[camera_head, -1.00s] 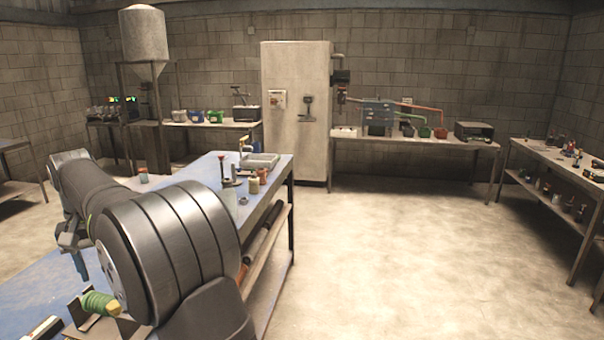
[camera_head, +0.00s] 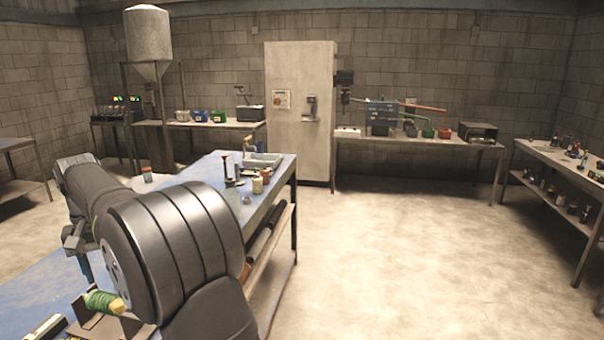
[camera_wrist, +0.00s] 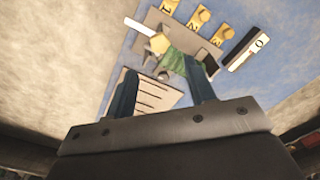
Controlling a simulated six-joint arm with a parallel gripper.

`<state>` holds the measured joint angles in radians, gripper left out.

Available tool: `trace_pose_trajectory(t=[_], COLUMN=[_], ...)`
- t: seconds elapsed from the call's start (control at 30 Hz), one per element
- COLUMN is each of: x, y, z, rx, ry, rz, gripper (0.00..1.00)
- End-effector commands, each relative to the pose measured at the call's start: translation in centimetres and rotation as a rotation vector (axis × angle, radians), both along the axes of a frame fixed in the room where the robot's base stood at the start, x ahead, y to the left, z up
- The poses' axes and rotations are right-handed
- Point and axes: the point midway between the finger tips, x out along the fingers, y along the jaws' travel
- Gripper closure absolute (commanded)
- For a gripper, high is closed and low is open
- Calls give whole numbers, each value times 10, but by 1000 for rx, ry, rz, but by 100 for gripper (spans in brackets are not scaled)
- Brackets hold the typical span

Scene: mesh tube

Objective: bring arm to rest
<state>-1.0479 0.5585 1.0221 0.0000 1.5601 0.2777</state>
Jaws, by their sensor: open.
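My gripper (camera_head: 84,262) is over the left part of the blue bench (camera_head: 204,205). Its two fingers are spread wide in the wrist view (camera_wrist: 161,82), with nothing held between them. A green mesh tube (camera_head: 102,301) with a yellow end lies in a dark grey holder (camera_head: 96,326) on the bench, below and apart from the fingers. The tube also shows in the wrist view (camera_wrist: 184,66), beyond the fingertips and partly covered by the right finger. My arm's large round joint hides part of the bench.
A grey tray (camera_head: 262,160) and several small bottles stand at the bench's far end. The wrist view shows numbered yellow pieces (camera_wrist: 200,17), a dark strip with a white label (camera_wrist: 260,44) and a pale slotted piece (camera_wrist: 148,98). The floor right of the bench is clear.

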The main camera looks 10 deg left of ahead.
Motion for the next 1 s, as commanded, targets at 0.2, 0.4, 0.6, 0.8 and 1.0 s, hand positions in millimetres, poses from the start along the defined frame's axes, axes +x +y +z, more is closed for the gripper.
trace_pose_trajectory(t=[0.2,0.4,0.6,0.8,1.0], x=[0,0,0,0,0], y=[-1,-1,0,0,0], z=[-46,-86,-83,-83,-83], rx=[-4,-4,-1,-1,-1], ry=[2,2,1,0,-1], rz=[0,0,164,328,491], gripper=[50,50,50,50,50])
